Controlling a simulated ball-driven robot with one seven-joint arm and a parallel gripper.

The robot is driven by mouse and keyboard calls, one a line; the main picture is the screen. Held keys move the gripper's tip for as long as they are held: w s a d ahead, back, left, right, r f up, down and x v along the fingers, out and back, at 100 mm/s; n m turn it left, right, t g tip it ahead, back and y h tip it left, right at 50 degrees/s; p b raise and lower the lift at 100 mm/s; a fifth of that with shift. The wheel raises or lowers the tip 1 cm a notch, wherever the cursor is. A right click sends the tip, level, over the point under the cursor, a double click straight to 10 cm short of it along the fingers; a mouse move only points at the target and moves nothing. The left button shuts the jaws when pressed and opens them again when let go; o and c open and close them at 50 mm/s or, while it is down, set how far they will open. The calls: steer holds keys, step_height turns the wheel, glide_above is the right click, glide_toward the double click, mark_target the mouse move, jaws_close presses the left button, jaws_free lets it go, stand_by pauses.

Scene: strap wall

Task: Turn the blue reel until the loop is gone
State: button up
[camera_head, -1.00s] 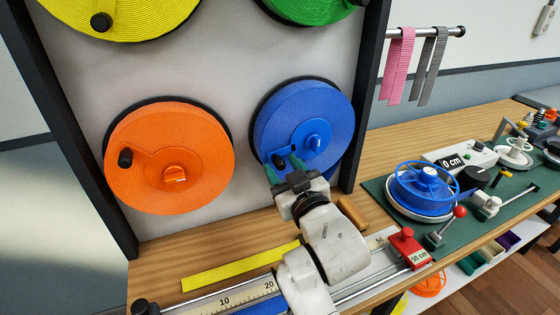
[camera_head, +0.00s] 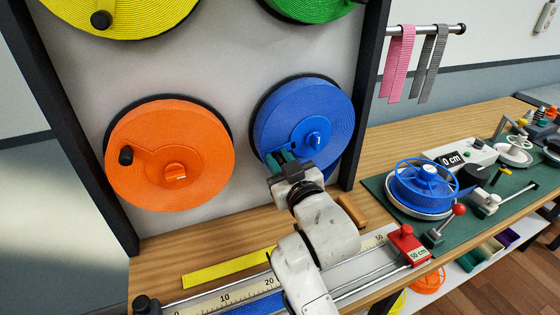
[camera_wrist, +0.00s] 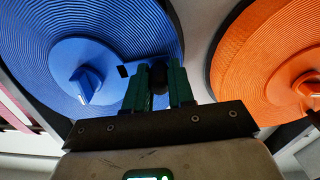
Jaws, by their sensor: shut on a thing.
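The blue reel (camera_head: 330,108) hangs on the wall panel at the lower right, wound with blue strap. It has a raised blue knob (camera_head: 315,138) at its centre. My gripper (camera_head: 283,158) is at the lower left of its face, with its green fingers shut on the black crank handle. In the wrist view the black handle (camera_wrist: 158,76) sits between the two fingers, and the reel (camera_wrist: 130,30) fills the left side. A blue strap (camera_head: 262,307) lies along the ruled track at the bottom.
An orange reel (camera_head: 200,145) hangs to the left; yellow (camera_head: 125,25) and green (camera_head: 308,8) reels are above. A dark post (camera_head: 365,100) stands just right of the blue reel. A red 50 cm block (camera_head: 408,245) and a yellow strip (camera_head: 225,268) lie on the bench.

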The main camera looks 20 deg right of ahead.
mark_target(291, 111)
jaws_close()
steer(key=shift+r, duration=0.15)
step_height(291, 111, up, 3)
steer(key=m, duration=0.3)
steer(key=shift+a+p, duration=0.1)
steer(key=shift+p, duration=0.3)
steer(key=r+m, duration=0.1)
steer(key=m, duration=0.1)
steer(key=d+r+m+p, duration=0.1)
steer(key=m, duration=0.1)
steer(key=shift+r, duration=0.35)
steer(key=r+m, duration=0.1)
steer(key=d+m+p, duration=0.1)
steer(key=shift+r+m, duration=0.3)
steer(key=shift+r, duration=0.1)
steer(key=shift+d+r+m+p, duration=0.2)
steer(key=shift+d+r+m, duration=0.25)
steer(key=shift+m, duration=0.35)
steer(key=shift+d+r+m+p, duration=0.2)
steer(key=shift+d+r+m, duration=0.2)
steer(key=shift+m, duration=0.4)
steer(key=shift+d, duration=0.15)
